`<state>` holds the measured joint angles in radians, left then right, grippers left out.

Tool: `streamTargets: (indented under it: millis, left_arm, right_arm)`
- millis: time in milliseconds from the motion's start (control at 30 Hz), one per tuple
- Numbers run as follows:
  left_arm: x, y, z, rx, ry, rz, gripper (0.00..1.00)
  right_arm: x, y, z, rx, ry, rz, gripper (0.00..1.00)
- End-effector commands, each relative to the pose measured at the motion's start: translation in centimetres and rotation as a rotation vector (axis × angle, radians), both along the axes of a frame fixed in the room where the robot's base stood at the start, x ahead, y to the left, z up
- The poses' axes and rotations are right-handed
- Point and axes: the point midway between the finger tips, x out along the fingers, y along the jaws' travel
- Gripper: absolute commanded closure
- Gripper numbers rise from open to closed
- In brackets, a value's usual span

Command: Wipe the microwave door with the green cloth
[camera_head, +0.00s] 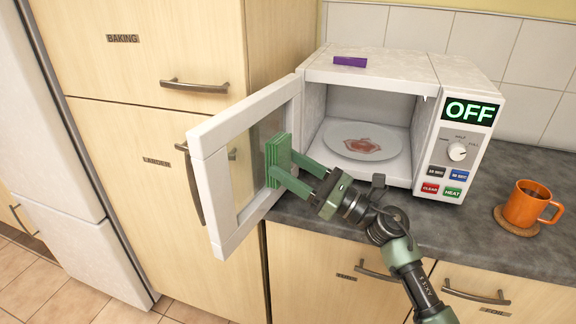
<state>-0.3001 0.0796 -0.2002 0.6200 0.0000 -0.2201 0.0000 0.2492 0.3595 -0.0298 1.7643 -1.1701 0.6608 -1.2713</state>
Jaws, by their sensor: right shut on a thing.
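The white microwave (388,68) stands on the counter with its door (221,137) swung open to the left. The door has a clear window in a white frame. My right gripper (292,176) is shut on the green cloth (279,156), which looks like a flat folded pad. The cloth is at the inner side of the door, over the window. I cannot tell for sure whether it touches the glass. The gripper hides part of the cloth's lower edge. My left gripper is not in view.
A plate (362,139) with a reddish stain lies inside the microwave. A purple block (350,61) lies on top of it. An orange mug (531,203) stands on a coaster at the right of the counter (476,219). Tall wooden cabinets (150,60) stand behind the door.

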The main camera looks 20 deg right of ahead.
Motion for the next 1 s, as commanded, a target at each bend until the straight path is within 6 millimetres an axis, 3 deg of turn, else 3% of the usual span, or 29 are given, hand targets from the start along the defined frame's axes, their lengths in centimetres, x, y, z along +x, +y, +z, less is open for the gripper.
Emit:
streamTargets:
  millis: [433,1000]
  left_arm:
    - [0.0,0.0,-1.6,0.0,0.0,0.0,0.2]
    - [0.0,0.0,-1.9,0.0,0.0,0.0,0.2]
  right_arm:
    - [-3.1,-3.3,-0.2,-0.001,0.001,-0.002,0.81]
    - [-3.9,-4.2,-0.2,-0.002,0.001,-0.003,0.81]
